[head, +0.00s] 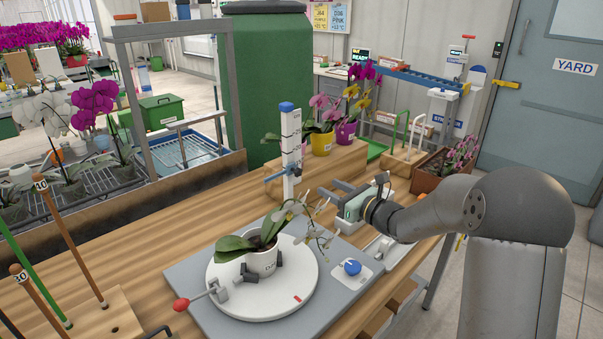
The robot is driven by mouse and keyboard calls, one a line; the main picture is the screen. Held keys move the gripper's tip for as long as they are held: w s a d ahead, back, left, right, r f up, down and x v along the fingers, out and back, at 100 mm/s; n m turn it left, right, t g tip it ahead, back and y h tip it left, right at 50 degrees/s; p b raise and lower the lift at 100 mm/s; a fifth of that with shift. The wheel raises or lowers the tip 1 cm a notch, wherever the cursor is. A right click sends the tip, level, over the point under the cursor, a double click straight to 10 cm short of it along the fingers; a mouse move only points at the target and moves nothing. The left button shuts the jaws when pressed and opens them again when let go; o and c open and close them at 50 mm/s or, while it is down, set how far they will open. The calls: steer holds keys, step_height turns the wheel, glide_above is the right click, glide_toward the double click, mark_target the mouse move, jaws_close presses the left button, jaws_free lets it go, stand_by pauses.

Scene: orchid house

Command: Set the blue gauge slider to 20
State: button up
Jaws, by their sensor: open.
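A white upright gauge (291,140) with dark scale marks and a blue cap stands behind the turntable on the wooden bench. A blue slider (279,173) sits across the lower part of its scale, sticking out to the left. The numbers on the scale are too small to read. My gripper (326,196) is open and empty, to the right of the gauge and a little below the slider, its fingers pointing left. It appears apart from the slider. Orchid flowers partly overlap the fingers in this view.
A potted white orchid (262,259) stands on a white turntable (262,299), its flower stem arching close to my gripper. A red-knobbed lever (181,304) and a blue knob (352,267) flank it. More potted orchids (346,133) stand behind the gauge.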

mark_target(300, 173)
steer(key=p+x, duration=0.1)
steer(key=x, duration=1)
steer(key=shift+w+a+p, duration=0.2)
steer(key=shift+a+p, duration=0.1)
steer(key=shift+p, duration=0.1)
